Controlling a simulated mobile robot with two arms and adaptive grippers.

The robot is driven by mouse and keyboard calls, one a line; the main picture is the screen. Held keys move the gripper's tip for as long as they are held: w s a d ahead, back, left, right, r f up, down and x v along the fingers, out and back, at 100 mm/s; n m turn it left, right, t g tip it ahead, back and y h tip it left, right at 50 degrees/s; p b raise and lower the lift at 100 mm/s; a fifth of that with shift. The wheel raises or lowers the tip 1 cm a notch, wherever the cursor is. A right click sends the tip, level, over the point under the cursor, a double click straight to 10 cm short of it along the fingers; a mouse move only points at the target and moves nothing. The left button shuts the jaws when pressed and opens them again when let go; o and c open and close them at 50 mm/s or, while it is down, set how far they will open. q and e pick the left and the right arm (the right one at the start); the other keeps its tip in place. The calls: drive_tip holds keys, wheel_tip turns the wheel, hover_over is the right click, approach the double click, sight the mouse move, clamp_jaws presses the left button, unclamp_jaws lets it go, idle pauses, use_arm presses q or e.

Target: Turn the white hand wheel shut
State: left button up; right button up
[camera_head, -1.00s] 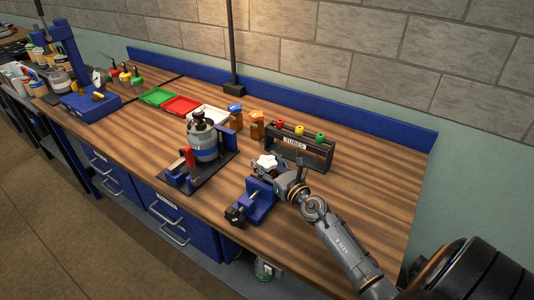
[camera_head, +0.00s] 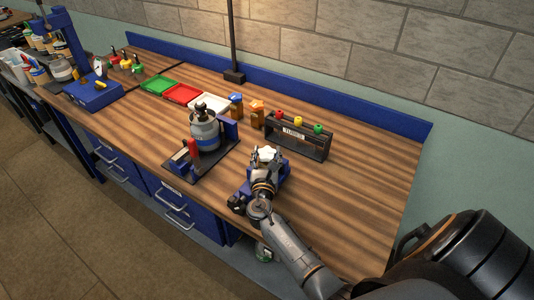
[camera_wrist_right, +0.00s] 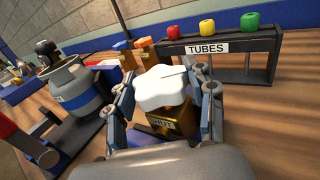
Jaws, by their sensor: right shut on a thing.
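The white hand wheel (camera_head: 267,154) sits on top of a brass valve body on a blue stand (camera_head: 282,172) near the bench's front. In the right wrist view the wheel (camera_wrist_right: 162,87) is large and central, above the brass body (camera_wrist_right: 172,120) with a label that seems to read "SHUT". My right gripper (camera_head: 268,157) reaches in from the front and is shut on the wheel. In the right wrist view its fingers (camera_wrist_right: 165,92) stand on either side of the wheel. My left gripper is not in view.
A dark rack labelled TUBES (camera_head: 299,137) with red, yellow and green tops stands behind the wheel. A grey canister (camera_head: 205,132) on a black base stands to the left. Orange and blue-capped bottles and coloured trays (camera_head: 181,94) lie farther back. The bench's right side is clear.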

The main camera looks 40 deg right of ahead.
drive_tip(key=shift+w+a+f+m+g+h+b, duration=0.1)
drive_tip(key=shift+m+g+h+b, duration=0.25)
drive_tip(key=shift+m+g+h, duration=0.2)
drive_tip(key=m+g+h+b, duration=0.2)
drive_tip(key=m+g+b, duration=0.1)
drive_tip(key=g+b, duration=0.1)
drive_tip(key=m+g+h+b, duration=0.3)
drive_tip(key=g+b, duration=0.1)
drive_tip(key=shift+f+g, duration=0.15)
drive_tip(key=shift+g, duration=0.1)
drive_tip(key=m+g+b, duration=0.3)
drive_tip(key=g+b, duration=0.1)
drive_tip(key=b, duration=0.1)
drive_tip(key=m+g+b, duration=0.3)
drive_tip(key=g+b, duration=0.2)
drive_tip(key=b, duration=0.1)
drive_tip(key=shift+r+m+g+b, duration=0.3)
drive_tip(key=shift+m+g+b, duration=0.45)
drive_tip(key=shift+b, duration=0.4)
drive_tip(key=shift+g+y, duration=0.25)
drive_tip(key=o, duration=1.2)
drive_tip(key=shift+d, duration=0.2)
